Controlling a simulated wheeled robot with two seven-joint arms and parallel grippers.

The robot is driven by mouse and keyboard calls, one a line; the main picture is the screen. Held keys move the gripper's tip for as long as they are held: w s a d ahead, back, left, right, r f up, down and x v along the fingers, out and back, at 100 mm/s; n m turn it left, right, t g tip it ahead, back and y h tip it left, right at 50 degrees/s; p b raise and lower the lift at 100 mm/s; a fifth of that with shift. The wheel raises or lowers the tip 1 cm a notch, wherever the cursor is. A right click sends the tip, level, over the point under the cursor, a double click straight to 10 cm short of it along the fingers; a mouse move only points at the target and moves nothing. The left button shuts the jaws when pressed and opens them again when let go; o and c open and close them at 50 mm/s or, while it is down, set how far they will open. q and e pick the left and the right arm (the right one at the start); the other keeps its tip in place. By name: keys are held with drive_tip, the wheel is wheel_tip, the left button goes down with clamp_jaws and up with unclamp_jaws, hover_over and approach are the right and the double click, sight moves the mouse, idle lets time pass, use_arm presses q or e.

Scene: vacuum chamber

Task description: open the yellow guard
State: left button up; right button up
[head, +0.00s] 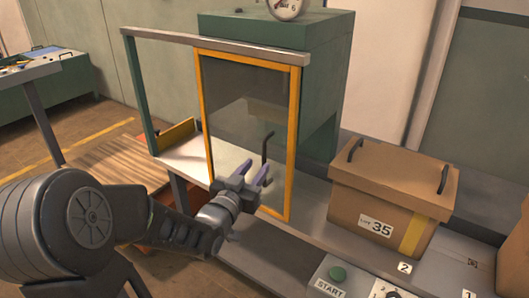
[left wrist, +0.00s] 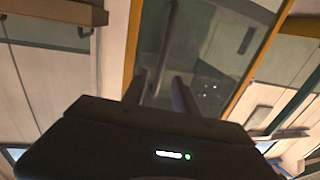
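The yellow guard (head: 291,140) is an upright clear panel in a yellow frame, standing under a grey top rail in front of the green machine. It looks closed. Its black upright handle (head: 267,145) is on the panel's right part. My left gripper (head: 254,171) is in front of the panel's lower part, close to the handle's lower end, with its two fingers apart. In the left wrist view, the gripper (left wrist: 163,90) points at the panel and the yellow frame (left wrist: 258,62) is right of the fingers. My right gripper is out of view.
A cardboard box (head: 385,195) with black handles stands on the bench right of the guard. The green machine (head: 325,60) with a gauge (head: 286,8) stands behind. A wooden pallet (head: 120,172) is at left.

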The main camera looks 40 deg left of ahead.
sight(263, 158)
use_arm(q)
drive_tip(key=shift+p+x, duration=0.65)
drive_tip(key=shift+x, duration=2.45)
drive_tip(key=shift+c, duration=0.4)
clamp_jaws()
